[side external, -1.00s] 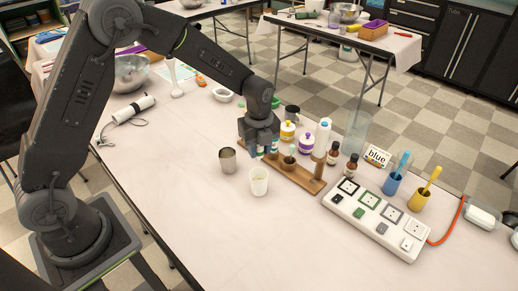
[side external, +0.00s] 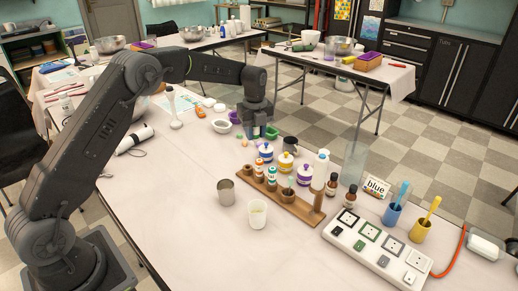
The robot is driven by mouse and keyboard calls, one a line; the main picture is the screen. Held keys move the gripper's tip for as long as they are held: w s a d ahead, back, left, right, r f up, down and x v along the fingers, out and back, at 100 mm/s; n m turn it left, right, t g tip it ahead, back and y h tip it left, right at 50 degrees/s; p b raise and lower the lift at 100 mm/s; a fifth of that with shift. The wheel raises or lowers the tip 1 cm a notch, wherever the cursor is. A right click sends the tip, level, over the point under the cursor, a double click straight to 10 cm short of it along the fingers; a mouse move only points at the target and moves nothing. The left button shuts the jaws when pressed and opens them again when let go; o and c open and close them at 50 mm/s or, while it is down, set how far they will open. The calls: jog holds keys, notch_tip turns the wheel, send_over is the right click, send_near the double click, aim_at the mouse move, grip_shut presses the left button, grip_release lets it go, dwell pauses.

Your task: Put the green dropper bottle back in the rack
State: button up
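The wooden rack (side external: 303,208) stands near the middle of the table. Two small white bottles with coloured labels stand in its left part: one (side external: 259,167) looks orange-marked, the other (side external: 271,174) teal-marked. A dark round pot (side external: 287,193) sits further along the rack. My gripper (side external: 257,133) points down over the table behind the rack, apart from it. I cannot clearly identify the green dropper bottle.
A metal cup (side external: 226,192) and a white cup (side external: 258,214) stand in front of the rack. Squat bottles with yellow (side external: 286,162) and purple (side external: 305,174) caps stand behind it. A white power strip (side external: 375,245) lies at right. The table's front middle is clear.

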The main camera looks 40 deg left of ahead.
jog(key=w+a, duration=0.3)
jog(key=a, duration=0.4)
notch_tip(320, 180, down, 12)
jog(key=shift+s+r, duration=0.15)
jog(key=shift+d, duration=0.1)
dwell(0.4)
jog(key=shift+f, duration=2.3)
jog(key=o, duration=1)
jog(key=shift+r, duration=4)
